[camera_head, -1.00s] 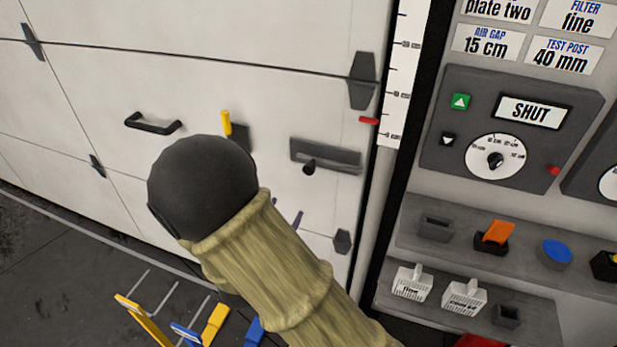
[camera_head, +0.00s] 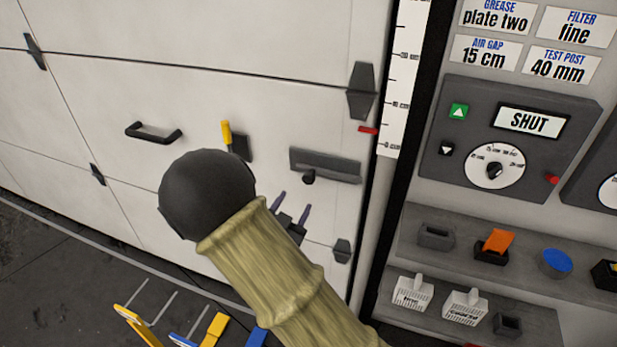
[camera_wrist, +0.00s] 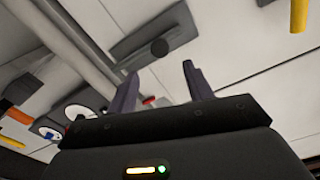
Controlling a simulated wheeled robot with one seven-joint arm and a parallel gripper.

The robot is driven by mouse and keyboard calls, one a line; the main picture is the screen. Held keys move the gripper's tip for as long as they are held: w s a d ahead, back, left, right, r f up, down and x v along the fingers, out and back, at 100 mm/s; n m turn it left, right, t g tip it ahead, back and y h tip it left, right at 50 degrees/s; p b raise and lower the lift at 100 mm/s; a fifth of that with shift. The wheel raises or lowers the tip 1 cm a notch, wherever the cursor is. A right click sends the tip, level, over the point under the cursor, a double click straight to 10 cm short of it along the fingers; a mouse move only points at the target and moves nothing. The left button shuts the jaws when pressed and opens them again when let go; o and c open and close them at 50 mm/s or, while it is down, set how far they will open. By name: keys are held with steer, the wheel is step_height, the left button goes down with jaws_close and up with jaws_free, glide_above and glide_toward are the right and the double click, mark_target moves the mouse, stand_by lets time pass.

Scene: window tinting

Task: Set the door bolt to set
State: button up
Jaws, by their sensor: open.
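The door bolt is a dark grey plate (camera_head: 340,168) with a round black knob (camera_head: 308,177) near its left end, fixed on the white door. It also shows in the wrist view as a grey plate (camera_wrist: 135,42) with the black knob (camera_wrist: 159,47). My gripper (camera_head: 292,207) is open and empty below the knob, apart from it. In the wrist view my two dark fingers (camera_wrist: 158,78) stand apart with the knob showing beyond the gap between them. My rounded black arm joint hides part of the door to the left.
A yellow lever (camera_head: 227,133) on a grey mount and a black pull handle (camera_head: 153,131) are on the door left of the bolt. A small red marker (camera_head: 367,130) sits by the scale (camera_head: 400,85). A control panel reading SHUT (camera_head: 530,120) and shelves (camera_head: 465,255) with blocks stand at right.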

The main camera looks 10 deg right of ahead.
mark_target(307, 181)
steer(key=p+x, duration=0.1)
steer(key=x, duration=1)
steer(key=shift+w, duration=0.1)
steer(key=shift+c, duration=0.2)
jaws_close()
